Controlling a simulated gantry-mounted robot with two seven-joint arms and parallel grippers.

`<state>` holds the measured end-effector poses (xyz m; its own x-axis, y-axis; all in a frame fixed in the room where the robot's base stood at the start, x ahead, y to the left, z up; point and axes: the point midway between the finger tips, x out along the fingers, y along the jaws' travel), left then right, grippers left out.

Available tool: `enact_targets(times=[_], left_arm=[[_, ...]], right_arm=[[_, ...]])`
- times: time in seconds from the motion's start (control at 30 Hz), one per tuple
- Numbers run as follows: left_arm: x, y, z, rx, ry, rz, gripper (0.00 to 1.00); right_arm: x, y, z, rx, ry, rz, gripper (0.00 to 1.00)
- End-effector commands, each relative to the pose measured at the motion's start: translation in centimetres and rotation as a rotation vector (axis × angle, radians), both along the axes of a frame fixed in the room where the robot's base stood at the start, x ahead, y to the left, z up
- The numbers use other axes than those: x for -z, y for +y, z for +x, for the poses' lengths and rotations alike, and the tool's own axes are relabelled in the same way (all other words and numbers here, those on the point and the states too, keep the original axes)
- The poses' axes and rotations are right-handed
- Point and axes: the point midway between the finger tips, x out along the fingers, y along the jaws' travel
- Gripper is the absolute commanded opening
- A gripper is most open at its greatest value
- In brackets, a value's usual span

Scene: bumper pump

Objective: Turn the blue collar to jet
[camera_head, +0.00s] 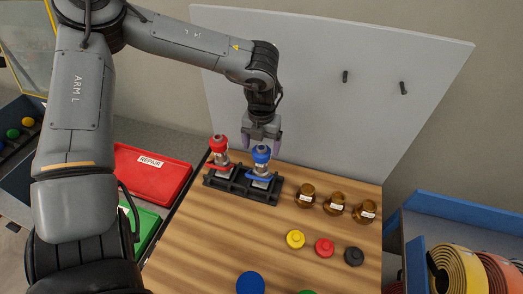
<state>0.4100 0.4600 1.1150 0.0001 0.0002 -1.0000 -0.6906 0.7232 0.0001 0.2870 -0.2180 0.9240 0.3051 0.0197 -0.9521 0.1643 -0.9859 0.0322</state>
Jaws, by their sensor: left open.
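A pump with a blue collar (261,155) stands upright in a black rack (226,180) near the back left of the wooden table. A second pump with a red collar (219,146) stands to its left in the same rack. My left gripper (262,147) points down from above at the blue collar, with its fingers apart on either side of the pump's top. I cannot tell whether the fingers touch it. The collar's setting is too small to read. My right gripper is not in view.
Several brown jars (335,204) stand right of the rack. Yellow (295,239), red (324,248) and black (354,256) caps lie in front of them. A blue disc (250,283) lies at the front edge. A red REPAIR tray (152,178) is left. A white board (330,90) stands behind.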

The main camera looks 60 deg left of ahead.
Motion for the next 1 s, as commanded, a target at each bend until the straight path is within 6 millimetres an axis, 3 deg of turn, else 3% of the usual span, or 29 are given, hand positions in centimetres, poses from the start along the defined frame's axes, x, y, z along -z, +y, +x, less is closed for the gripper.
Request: enact_targets(times=[0.23,0.63,0.9,1.0], left_arm=[[2.4,0.0,0.0,0.000,0.001,-0.001,0.84],[2.8,0.0,0.0,0.000,0.000,0.000,0.83],[2.8,0.0,0.0,0.000,0.000,0.000,0.41],[2.8,0.0,0.0,0.000,0.000,0.000,0.31]], right_arm=[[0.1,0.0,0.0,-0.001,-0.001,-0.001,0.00],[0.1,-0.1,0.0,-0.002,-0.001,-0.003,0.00],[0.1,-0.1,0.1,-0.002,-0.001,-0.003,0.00],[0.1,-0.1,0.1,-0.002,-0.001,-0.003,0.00]])
